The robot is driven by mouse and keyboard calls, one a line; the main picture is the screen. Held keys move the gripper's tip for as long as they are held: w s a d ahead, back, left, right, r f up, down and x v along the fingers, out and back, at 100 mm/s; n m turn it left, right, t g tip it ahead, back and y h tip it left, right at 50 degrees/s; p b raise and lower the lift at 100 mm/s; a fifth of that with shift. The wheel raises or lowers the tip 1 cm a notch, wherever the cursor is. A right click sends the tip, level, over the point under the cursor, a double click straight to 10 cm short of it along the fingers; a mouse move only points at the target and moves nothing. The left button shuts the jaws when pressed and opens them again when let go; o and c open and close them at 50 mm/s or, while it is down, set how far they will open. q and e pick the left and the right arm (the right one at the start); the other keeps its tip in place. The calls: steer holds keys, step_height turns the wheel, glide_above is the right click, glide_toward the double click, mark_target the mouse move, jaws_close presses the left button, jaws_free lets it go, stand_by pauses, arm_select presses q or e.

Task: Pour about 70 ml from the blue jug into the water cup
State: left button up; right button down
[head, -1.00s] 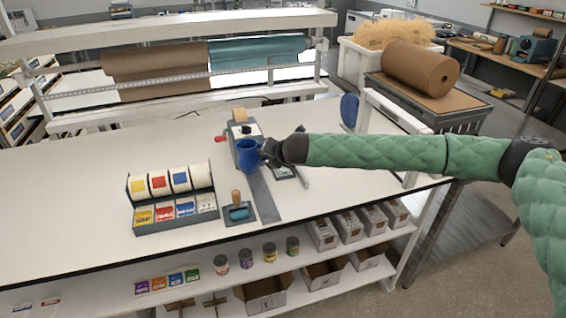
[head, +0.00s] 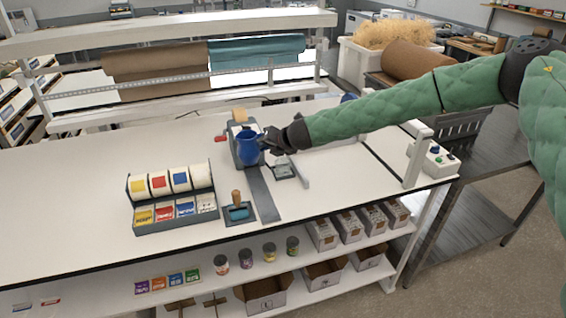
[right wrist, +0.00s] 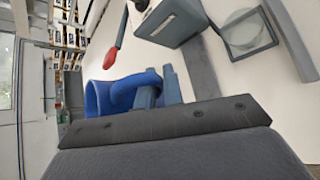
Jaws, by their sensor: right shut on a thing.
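The blue jug (head: 248,150) is in the grip of my right gripper (head: 266,142), which holds it from its right side by the handle. In the head view it appears raised in front of the grey device with the red handle and looks close to upright. In the right wrist view the jug (right wrist: 98,98) shows beside the blue-grey fingers (right wrist: 158,90), which are shut on its handle. I cannot make out a water cup in either view. Whether the jug holds liquid is hidden. My left gripper is out of view.
The grey device (head: 236,128) with a red handle stands right behind the jug. A small grey square tray (head: 284,172) lies to the right. A label rack (head: 170,198) and a wooden-handled tool (head: 238,210) stand in front. The left of the white table (head: 70,190) is clear.

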steer(key=shift+w+d+r+n+g+y, duration=0.1)
steer(key=shift+w+r+n+g+y, duration=0.65)
steer(key=shift+w+n, duration=0.2)
steer(key=shift+a+n+g+y, duration=0.25)
steer(key=shift+a+n+g, duration=0.1)
steer(key=shift+n, duration=0.2)
